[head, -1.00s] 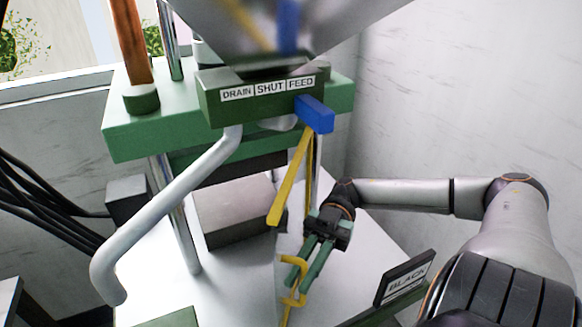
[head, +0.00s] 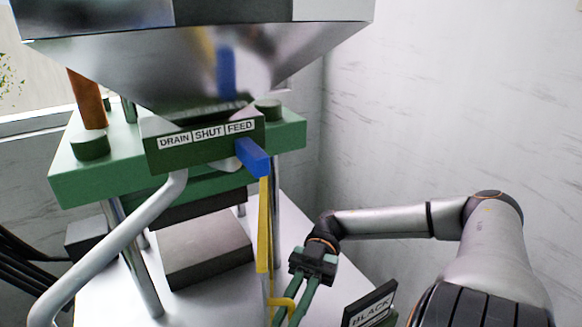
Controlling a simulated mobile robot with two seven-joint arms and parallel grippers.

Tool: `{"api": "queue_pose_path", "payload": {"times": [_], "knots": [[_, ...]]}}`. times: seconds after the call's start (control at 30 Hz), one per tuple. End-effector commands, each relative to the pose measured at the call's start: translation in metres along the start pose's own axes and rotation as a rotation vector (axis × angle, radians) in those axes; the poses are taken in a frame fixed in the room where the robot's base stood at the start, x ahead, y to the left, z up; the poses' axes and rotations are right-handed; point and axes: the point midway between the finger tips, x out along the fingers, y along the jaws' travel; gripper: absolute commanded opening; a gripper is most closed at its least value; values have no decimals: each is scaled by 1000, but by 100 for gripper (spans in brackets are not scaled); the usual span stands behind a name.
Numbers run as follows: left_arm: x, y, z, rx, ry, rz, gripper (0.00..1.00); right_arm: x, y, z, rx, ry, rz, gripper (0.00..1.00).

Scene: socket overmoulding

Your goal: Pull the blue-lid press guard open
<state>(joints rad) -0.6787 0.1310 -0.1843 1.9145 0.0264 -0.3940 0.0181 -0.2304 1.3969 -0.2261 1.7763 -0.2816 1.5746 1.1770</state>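The press is a green frame (head: 75,178) on metal posts. The guard appears as a narrow yellow bar (head: 264,232), seen nearly edge-on, hanging at the press's right side. A yellow handle (head: 284,303) shows beside its lower end, cut by the bottom edge. My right gripper (head: 290,313) is at this handle, its green fingers pointing down with a gap between them. The fingertips are at the frame's bottom edge, so I cannot tell whether they touch the handle. No blue lid shows. My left gripper is not in view.
A shiny hopper (head: 130,68) hangs over the press. Below it is a DRAIN/SHUT/FEED plate (head: 205,148) with a blue lever (head: 252,157). A grey pipe (head: 105,240) slopes down left.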

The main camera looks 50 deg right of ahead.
Motion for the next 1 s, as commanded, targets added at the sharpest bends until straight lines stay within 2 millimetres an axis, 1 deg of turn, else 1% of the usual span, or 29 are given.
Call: {"api": "queue_pose_path", "payload": {"times": [0.1,0.13,0.23,0.47,0.57,0.67,0.77,1.0], "knots": [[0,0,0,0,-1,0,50,0,0,0,0,0,1,0],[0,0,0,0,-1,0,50,0,0,0,0,0,1,16],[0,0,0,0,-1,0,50,0,0,0,0,-1,1,27],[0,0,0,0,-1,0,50,0,0,0,0,0,1,27],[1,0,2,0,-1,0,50,-3,0,1,0,-1,2,27],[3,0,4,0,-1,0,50,-14,1,2,-1,-3,3,27],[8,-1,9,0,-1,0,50,-32,1,3,-1,-4,6,27],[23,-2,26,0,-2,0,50,-85,2,5,-6,-2,7,27]]}}
